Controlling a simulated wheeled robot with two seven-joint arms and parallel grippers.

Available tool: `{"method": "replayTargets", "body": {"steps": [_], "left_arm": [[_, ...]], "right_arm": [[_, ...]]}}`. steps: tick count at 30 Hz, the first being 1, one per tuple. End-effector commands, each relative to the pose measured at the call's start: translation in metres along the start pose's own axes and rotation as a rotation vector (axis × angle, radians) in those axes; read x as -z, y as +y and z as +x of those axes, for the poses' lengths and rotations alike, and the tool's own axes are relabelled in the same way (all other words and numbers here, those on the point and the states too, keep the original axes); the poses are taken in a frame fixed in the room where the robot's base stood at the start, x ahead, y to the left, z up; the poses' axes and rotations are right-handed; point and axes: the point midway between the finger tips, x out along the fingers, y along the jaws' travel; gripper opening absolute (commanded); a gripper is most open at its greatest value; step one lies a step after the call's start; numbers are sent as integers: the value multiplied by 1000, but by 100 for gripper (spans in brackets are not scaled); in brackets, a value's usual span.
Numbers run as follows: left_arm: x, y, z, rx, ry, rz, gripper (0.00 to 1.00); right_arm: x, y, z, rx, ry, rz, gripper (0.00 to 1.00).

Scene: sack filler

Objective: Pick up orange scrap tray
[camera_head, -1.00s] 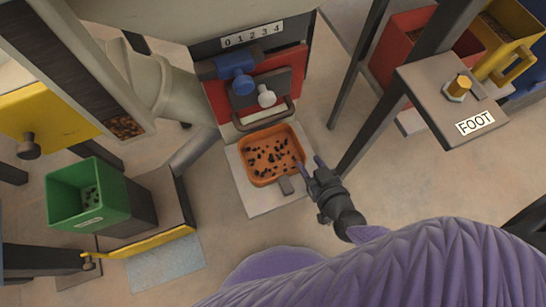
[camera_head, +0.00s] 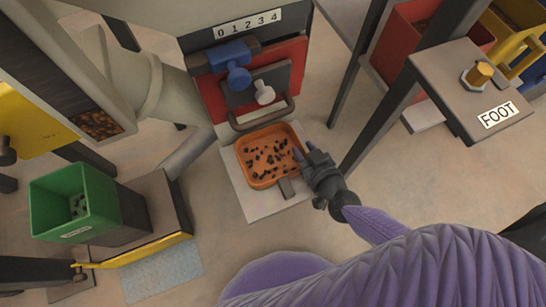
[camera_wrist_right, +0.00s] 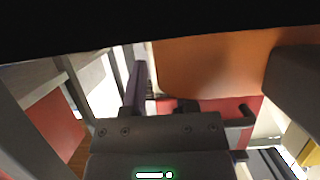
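The orange scrap tray (camera_head: 262,186) holds several dark scraps and sits on a pale plate below the red machine front. A short grey tab (camera_head: 287,188) sticks out at its near edge. My right gripper (camera_head: 306,151) is at the tray's right side, one finger by the rim. In the right wrist view, orange tray surface (camera_wrist_right: 205,65) shows between a thin finger at left and a dark shape at right. The gripper looks open; I cannot tell whether it touches the rim.
The machine front with a blue knob (camera_head: 236,75) and a bar handle (camera_head: 262,118) stands just behind the tray. A table leg and FOOT panel (camera_head: 480,95) are at right. A green bin (camera_head: 60,205) stands at left. The floor in front is clear.

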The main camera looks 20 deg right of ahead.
Motion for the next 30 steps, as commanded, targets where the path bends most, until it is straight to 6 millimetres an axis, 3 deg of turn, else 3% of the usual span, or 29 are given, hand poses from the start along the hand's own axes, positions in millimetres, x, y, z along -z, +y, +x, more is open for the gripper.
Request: {"method": "replayTargets", "body": {"steps": [1,4,5,30], "left_arm": [[0,0,0,0,0,0,59],[0,0,0,0,0,0,59],[0,0,0,0,0,0,59],[0,0,0,-1,-1,0,59]], "right_arm": [[0,0,0,0,0,0,24],[0,0,0,0,0,0,3],[0,0,0,0,0,0,0],[0,0,0,0,0,0,0]]}}
